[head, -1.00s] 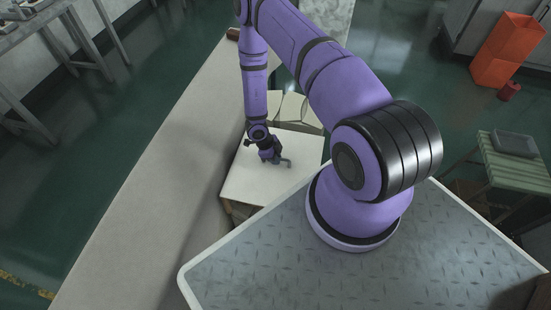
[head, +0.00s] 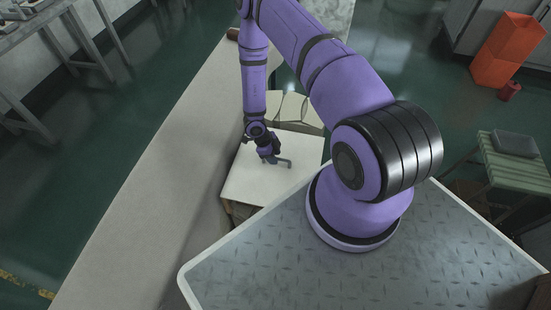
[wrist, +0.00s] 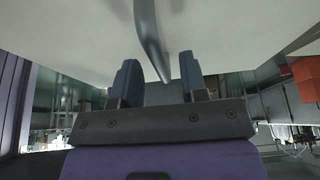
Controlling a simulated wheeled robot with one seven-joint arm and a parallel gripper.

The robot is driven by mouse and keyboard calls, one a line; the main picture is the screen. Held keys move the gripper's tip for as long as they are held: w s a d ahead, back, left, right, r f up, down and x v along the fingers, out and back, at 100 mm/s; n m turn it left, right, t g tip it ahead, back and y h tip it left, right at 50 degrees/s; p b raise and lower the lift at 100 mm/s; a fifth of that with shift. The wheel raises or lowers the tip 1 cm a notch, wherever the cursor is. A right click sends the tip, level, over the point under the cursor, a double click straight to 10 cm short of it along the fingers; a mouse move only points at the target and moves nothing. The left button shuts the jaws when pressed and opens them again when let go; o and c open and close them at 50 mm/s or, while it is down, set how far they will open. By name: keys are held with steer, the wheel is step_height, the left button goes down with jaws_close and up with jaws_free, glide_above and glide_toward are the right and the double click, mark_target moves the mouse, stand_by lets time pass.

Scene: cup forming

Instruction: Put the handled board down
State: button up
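The handled board is a flat, pale, square panel (head: 255,185) in the head view, lying level on top of a stack or box between the long bench and my base. Its grey bar handle (head: 284,163) stands on its upper face. My gripper (head: 267,156) is over the board at the left end of the handle. In the wrist view the board's pale face (wrist: 70,40) fills the top, and the handle (wrist: 150,38) comes down between the two fingers. My gripper (wrist: 158,78) is open, with gaps visible between the handle and both fingers.
A long pale bench (head: 150,180) runs along the left of the board. More pale blocks (head: 285,106) stand just behind it.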

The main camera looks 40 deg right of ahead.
steer(key=v, duration=1)
